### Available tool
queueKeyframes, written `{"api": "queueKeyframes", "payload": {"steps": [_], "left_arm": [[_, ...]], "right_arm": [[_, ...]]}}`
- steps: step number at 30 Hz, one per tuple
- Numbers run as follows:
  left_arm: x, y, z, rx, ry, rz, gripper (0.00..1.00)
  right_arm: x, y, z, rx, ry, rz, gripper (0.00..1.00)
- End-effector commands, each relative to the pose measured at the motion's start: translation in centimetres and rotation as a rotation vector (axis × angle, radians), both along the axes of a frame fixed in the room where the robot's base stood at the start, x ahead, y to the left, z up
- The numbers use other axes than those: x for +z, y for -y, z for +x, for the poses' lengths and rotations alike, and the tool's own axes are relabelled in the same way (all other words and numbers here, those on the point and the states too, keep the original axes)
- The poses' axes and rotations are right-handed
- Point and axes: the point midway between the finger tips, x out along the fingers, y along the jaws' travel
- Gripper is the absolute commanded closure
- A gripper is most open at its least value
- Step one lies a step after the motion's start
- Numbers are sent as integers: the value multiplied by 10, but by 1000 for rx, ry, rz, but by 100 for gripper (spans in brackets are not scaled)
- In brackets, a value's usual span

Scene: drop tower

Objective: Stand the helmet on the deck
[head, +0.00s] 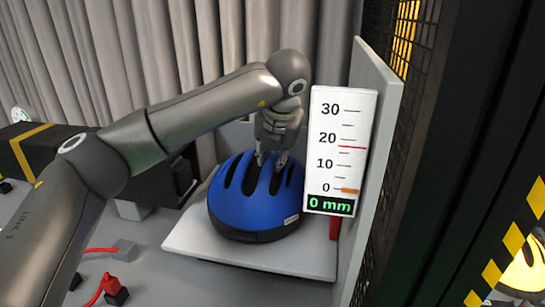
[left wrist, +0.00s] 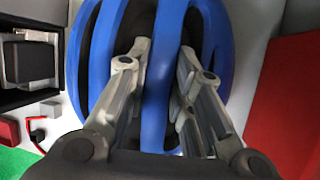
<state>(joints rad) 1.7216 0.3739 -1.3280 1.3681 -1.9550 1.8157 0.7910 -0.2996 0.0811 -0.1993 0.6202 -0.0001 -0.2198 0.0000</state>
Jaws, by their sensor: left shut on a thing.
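The blue helmet (head: 255,208) with dark vents sits upright, dome up, over the pale deck (head: 190,240); I cannot tell whether its rim rests fully on it. My left gripper (head: 271,160) reaches down from above onto the top of the helmet. In the left wrist view, its two fingers (left wrist: 160,65) go into vents on either side of a blue rib of the helmet (left wrist: 158,75), shut on it. The helmet's far side is partly hidden by the gripper. My right gripper is in neither view.
A gauge panel (head: 340,150) stands right of the helmet, its display reading 0 mm. A pale upright wall (head: 375,130) and dark mesh (head: 420,60) are behind it. A black box with yellow stripe (head: 40,150) and small red connectors (head: 112,290) lie left.

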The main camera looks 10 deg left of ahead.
Motion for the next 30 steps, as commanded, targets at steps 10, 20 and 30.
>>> {"api": "queueKeyframes", "payload": {"steps": [10, 20, 30], "left_arm": [[1, 0, 0, 0, 1, 0, 53], [2, 1, -1, -1, -1, 0, 53], [56, 12, -23, -1, 4, -1, 53]], "right_arm": [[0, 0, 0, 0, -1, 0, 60], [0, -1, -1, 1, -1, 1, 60], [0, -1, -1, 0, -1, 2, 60]]}}
